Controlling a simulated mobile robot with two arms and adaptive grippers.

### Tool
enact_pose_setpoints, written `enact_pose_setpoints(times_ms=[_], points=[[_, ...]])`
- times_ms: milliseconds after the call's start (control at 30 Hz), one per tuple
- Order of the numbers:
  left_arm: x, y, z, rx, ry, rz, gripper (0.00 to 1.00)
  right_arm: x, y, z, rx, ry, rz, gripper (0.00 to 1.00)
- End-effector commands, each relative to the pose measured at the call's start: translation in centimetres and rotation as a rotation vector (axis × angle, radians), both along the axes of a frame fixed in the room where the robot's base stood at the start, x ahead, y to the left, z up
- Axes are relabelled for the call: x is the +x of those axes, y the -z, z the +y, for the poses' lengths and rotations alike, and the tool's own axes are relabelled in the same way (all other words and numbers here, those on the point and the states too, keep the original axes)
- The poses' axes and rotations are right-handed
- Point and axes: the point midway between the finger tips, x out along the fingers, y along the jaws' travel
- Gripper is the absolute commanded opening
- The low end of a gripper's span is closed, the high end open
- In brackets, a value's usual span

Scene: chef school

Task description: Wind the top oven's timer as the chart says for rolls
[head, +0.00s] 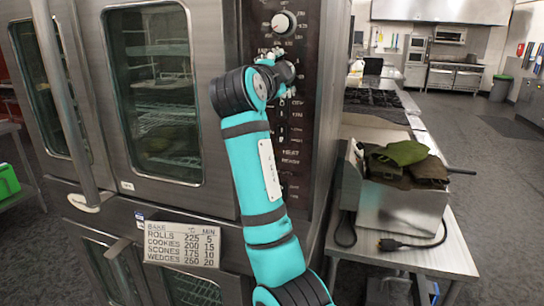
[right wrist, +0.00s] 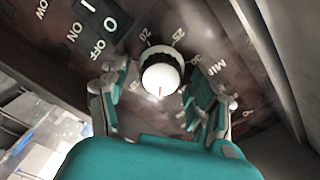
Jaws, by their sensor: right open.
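The chart (head: 182,245) hangs on the oven front at lower left and reads ROLLS 225 °C, 5 MIN. The timer knob (right wrist: 161,74) has a white cap and a dark skirt, with 20, 25, 30 and MIN printed around it. A short red mark on its cap points toward the bottom of the right wrist view. My right gripper (right wrist: 158,88) is open, one finger on each side of the knob; contact is not clear. In the head view my right gripper (head: 281,76) hides this knob on the oven's control panel (head: 312,45). My left gripper is not in view.
Another white knob (head: 283,22) sits above my gripper on the panel. The oven's glass doors (head: 155,90) are shut, with a long vertical handle (head: 65,100) at left. A steel counter (head: 420,255) with a box of dark green cloths (head: 405,160) stands at right.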

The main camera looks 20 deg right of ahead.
Motion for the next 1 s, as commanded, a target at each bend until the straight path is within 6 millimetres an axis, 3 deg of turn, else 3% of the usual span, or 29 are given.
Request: enact_pose_setpoints(times_ms=[267,600,1000], points=[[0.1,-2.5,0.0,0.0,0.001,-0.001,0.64,0.0,-0.7,-0.2,-0.148,0.004,0.097,0.64],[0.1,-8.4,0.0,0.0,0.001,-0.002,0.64,0.1,-1.0,-0.1,-0.443,0.004,0.298,0.64],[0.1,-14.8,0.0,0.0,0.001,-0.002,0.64,0.1,-1.0,0.0,-0.644,0.002,0.435,0.64]])
